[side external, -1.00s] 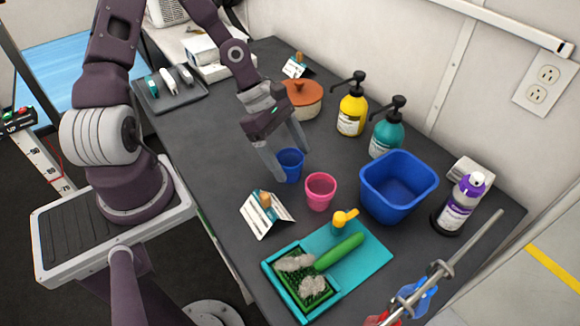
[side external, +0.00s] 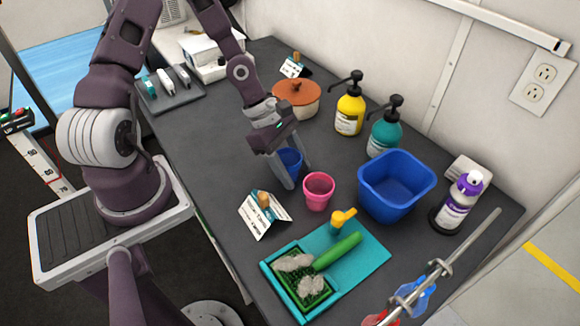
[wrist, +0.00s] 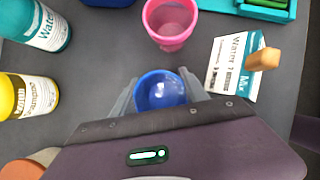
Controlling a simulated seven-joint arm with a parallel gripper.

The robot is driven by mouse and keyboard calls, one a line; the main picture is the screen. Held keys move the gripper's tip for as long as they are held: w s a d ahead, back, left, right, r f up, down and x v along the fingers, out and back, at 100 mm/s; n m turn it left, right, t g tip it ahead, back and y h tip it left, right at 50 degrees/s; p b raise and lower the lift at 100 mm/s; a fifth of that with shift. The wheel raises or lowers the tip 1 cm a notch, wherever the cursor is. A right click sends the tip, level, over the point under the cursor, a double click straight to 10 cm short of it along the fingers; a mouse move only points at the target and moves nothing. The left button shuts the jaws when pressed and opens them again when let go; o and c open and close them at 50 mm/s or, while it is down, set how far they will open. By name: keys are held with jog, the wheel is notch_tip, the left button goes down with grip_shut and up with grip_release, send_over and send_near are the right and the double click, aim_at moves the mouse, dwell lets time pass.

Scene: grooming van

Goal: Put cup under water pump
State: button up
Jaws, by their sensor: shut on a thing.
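A blue cup (side external: 291,160) stands upright on the dark table, and its open top shows in the wrist view (wrist: 160,92). My gripper (side external: 297,174) is shut on the blue cup, one finger on each side. A pink cup (side external: 318,190) stands just beside it, apart from the fingers; it also shows in the wrist view (wrist: 170,25). The teal pump bottle (side external: 384,137) stands farther back to the right, and its label reads "Water" in the wrist view (wrist: 46,26). The yellow pump bottle (side external: 349,112), labelled as shampoo, stands left of it.
A blue tub (side external: 396,200) stands right of the pink cup. A folded card (side external: 262,216) and a teal tray with a green brush (side external: 338,252) lie toward the front. A brown-lidded pot (side external: 297,97) stands behind my gripper. Bare table lies between the cups and pumps.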

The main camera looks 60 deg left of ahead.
notch_tip(320, 180, up, 10)
jog(key=shift+w+f, duration=0.25)
jog(key=shift+w, duration=0.2)
jog(key=w+d+f, duration=0.1)
jog(key=w+d, duration=0.1)
jog(key=w, duration=0.1)
jog(key=w+d+f, duration=0.1)
jog(key=w+d, duration=0.1)
jog(key=w, duration=0.2)
jog(key=w+d+f, duration=0.1)
jog(key=w+d, duration=0.2)
jog(key=w, duration=0.1)
jog(key=shift+f, duration=0.4)
jog(key=f, duration=0.5)
jog(key=shift+w+d, duration=0.25)
jog(key=shift+w, duration=0.1)
jog(key=shift+f, duration=0.25)
jog(key=shift+f, duration=0.15)
jog(key=o, duration=1.3)
